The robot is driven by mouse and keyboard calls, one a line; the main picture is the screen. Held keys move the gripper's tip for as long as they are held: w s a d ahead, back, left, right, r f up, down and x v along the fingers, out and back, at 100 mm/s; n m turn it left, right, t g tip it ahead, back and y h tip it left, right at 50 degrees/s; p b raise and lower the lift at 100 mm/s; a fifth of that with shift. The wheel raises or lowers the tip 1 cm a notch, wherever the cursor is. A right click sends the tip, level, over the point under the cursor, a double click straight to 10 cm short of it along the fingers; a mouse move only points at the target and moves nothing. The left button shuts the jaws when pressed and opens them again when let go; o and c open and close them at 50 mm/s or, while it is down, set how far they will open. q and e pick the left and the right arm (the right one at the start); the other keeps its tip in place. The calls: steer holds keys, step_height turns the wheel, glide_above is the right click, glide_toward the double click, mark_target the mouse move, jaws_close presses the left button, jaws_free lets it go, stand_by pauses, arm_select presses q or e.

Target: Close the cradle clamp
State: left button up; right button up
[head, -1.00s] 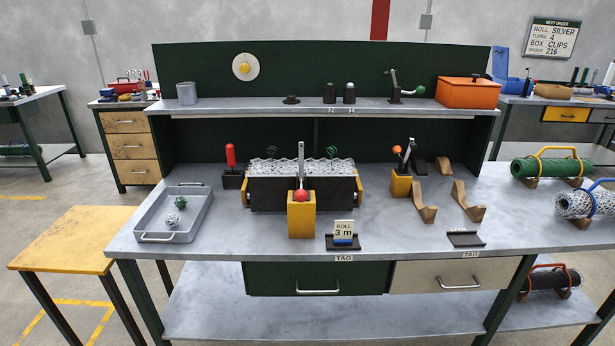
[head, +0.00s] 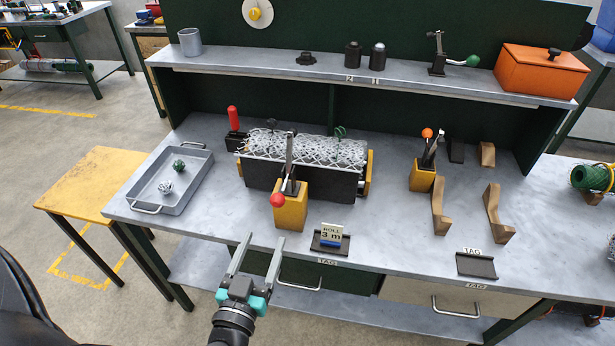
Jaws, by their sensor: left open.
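The cradle clamp stands in the middle of the bench: a yellow block (head: 291,210) with a grey lever (head: 289,160) and a red ball knob (head: 277,200) low at its front. Behind it a roll of silver mesh (head: 305,148) lies along the top of the black cradle (head: 318,184). The lever stands up in front of the mesh; I cannot tell whether it touches it. My left gripper (head: 257,256) is open and empty, in front of the bench's front edge, below and a little left of the red knob. My right gripper is out of view.
A grey tray (head: 143,208) with two small mesh balls is at the left. A tag stand (head: 330,240) is just right of the clamp. A second yellow block (head: 422,176) with an orange-tipped tool and wooden rests (head: 492,215) are further right. The bench top between tray and clamp is clear.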

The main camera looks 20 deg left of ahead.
mark_target(282, 192)
arm_select(q)
steer(key=x, duration=1.5)
steer(key=shift+a+r, duration=0.1)
steer(key=shift+a, duration=0.1)
steer(key=shift+c, duration=0.2)
jaws_close()
stand_by(0.9)
